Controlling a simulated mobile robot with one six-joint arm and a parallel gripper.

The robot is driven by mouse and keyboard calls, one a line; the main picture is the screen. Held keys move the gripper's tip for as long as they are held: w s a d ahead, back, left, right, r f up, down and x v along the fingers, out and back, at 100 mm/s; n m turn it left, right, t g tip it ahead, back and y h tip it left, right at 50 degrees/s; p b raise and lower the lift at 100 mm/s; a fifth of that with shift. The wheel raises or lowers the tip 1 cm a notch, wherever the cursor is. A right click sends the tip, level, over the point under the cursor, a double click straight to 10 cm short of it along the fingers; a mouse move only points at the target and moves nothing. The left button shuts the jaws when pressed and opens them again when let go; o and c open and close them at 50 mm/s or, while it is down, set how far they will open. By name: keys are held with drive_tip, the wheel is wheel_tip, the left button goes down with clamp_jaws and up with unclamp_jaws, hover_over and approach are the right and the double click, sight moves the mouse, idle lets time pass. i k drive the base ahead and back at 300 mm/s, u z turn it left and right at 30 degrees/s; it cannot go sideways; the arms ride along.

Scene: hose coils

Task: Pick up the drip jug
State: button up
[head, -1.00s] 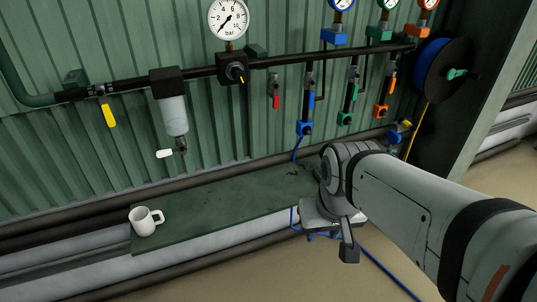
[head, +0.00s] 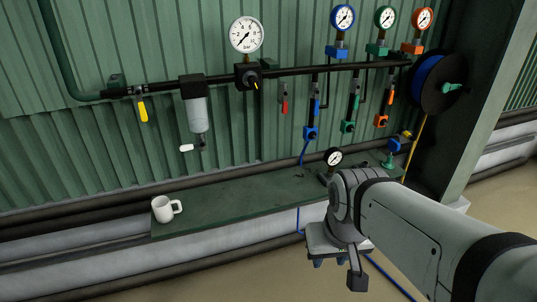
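A white jug with a handle on its right side (head: 162,210), shaped like a mug, stands upright at the left end of the dark green shelf (head: 225,212). My gripper (head: 338,270) is at the lower middle right, in front of the shelf and well to the right of the jug. It points downward and away from me. One dark finger shows, but the gap between the fingers is not clear. Nothing touches the jug.
Above the shelf, a black pipe (head: 300,72) carries a filter bowl (head: 197,115), a yellow lever (head: 143,110), gauges and coloured valves. A blue hose (head: 299,215) hangs past the shelf near my gripper. A hose reel (head: 440,80) is on the right. The shelf's middle looks mostly clear.

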sight(161, 206)
drive_tip(key=z, duration=2.35)
drive_tip(key=k, duration=1.3)
drive_tip(key=u, duration=1.75)
drive_tip(key=i, duration=0.95)
drive_tip(key=z, duration=0.05)
